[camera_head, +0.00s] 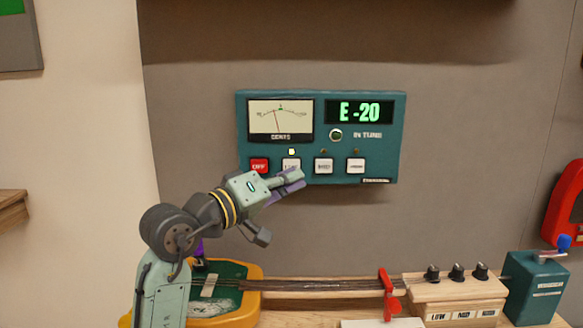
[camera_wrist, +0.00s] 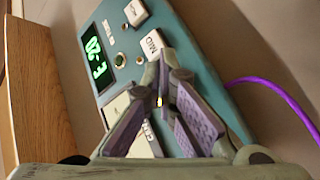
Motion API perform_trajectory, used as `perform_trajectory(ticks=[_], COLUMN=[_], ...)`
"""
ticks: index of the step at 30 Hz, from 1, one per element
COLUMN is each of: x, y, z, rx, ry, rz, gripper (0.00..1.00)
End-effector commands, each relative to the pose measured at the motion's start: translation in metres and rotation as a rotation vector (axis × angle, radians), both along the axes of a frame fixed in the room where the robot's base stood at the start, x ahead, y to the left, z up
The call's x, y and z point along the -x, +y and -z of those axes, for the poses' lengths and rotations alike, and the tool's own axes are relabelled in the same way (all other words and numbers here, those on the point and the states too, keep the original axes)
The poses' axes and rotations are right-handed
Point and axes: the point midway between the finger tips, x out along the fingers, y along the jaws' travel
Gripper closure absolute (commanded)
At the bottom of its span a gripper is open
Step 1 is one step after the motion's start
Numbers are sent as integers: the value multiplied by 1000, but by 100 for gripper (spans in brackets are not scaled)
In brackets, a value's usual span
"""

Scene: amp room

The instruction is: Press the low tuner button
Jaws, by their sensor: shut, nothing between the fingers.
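The teal tuner panel (camera_head: 390,140) hangs on the grey wall, with a needle meter (camera_head: 280,115) and a green display (camera_head: 360,112) reading "E -20". Its lower row has a red button (camera_head: 259,165), the white low button (camera_head: 291,163), a mid button (camera_head: 323,166) and one more white button (camera_head: 355,166). The small lamp (camera_head: 291,152) above the low button is lit. My gripper (camera_head: 297,180) is shut and empty, its fingertips in front of the low button's lower part. In the wrist view my gripper (camera_wrist: 165,68) partly hides the panel, near the mid button (camera_wrist: 151,44). I cannot tell whether it touches the low button.
Below, a long stringed wooden board (camera_head: 330,284) has a red upright piece (camera_head: 386,290). A wooden box with several black knobs (camera_head: 456,272) and a teal box (camera_head: 535,285) stand at right. A purple cable (camera_wrist: 270,88) runs beside the panel.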

Motion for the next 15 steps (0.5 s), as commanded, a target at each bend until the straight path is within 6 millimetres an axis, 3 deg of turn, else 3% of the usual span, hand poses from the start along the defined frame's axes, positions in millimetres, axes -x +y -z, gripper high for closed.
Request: perform_trajectory(ticks=[15], x=[46], y=[0], z=[0], rx=[0], ry=[-1], rz=[-1], gripper=[100])
